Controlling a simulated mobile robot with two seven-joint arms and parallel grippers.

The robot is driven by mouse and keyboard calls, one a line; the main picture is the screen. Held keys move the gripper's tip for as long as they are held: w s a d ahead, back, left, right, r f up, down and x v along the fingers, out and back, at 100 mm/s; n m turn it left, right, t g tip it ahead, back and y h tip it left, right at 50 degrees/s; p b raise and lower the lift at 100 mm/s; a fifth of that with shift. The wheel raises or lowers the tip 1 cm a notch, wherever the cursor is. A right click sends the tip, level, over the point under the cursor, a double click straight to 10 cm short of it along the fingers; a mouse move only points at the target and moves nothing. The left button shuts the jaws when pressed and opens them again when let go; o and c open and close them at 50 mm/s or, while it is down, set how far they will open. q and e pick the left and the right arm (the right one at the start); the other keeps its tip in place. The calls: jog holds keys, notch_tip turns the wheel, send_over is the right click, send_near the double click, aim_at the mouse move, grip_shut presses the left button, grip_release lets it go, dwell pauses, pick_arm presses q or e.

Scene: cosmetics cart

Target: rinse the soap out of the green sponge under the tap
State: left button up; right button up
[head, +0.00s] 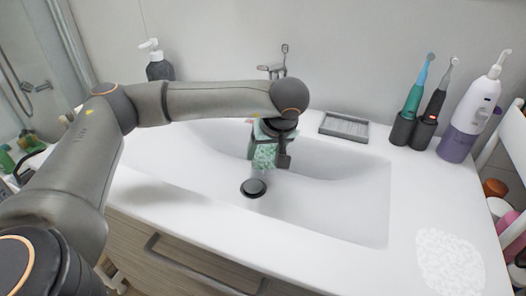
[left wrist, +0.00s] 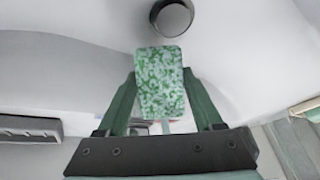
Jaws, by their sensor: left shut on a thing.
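The green sponge (head: 264,157) is mottled with white, foam-like patches. My left gripper (head: 268,150) is shut on it and holds it inside the white sink basin (head: 335,195), above and behind the drain (head: 253,188). In the left wrist view the sponge (left wrist: 160,85) sits between the two fingers, with the drain (left wrist: 172,17) beyond it. The tap (head: 275,68) stands at the back of the sink. My left arm hides its lower part and spout, and I cannot tell whether water is running. My right gripper is not in view.
A grey soap dish (head: 344,127) lies right of the tap. Two electric toothbrushes in dark holders (head: 402,128) and a white-and-purple device (head: 468,118) stand at the right. A soap pump (head: 158,62) is behind my arm.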

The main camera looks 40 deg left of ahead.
pick_arm(q)
jog(key=s+d, duration=0.1)
jog(key=s, duration=0.6)
jog(key=shift+s+d, duration=0.4)
jog(key=shift+r, duration=0.1)
dwell(1.2)
jog(key=s+d+r+p, duration=0.1)
jog(key=s+r+p, duration=0.1)
jog(key=s+r, duration=0.2)
jog(key=shift+s, duration=0.45)
jog(key=shift+d+f, duration=0.1)
dwell(0.6)
